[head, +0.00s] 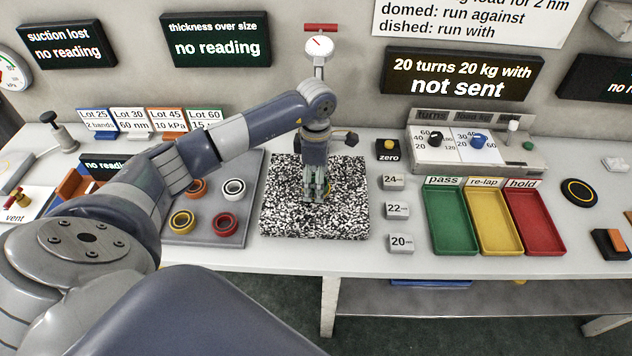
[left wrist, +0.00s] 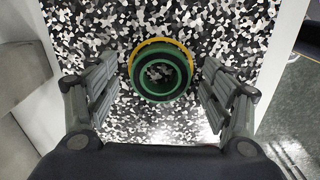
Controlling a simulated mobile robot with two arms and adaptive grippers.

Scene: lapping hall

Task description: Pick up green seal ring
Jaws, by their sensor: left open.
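The green seal ring (left wrist: 160,95) lies on the black-and-white speckled plate (head: 278,222), seen in the left wrist view. A yellow rim (left wrist: 152,43) shows around its far side; I cannot tell whether it is a separate ring beneath. My left gripper (head: 316,194) points down over the plate. In the left wrist view its open fingers (left wrist: 159,96) stand to either side of the green ring, with gaps on both sides. In the head view the gripper mostly hides the ring. My right gripper is not in view.
Left of the plate, a grey tray (head: 205,204) holds orange, white, yellow and red rings. Right are several small weight blocks (head: 396,209), then green (head: 452,249), yellow (head: 503,248) and red (head: 546,246) trays. A dial gauge (head: 319,45) stands behind the plate.

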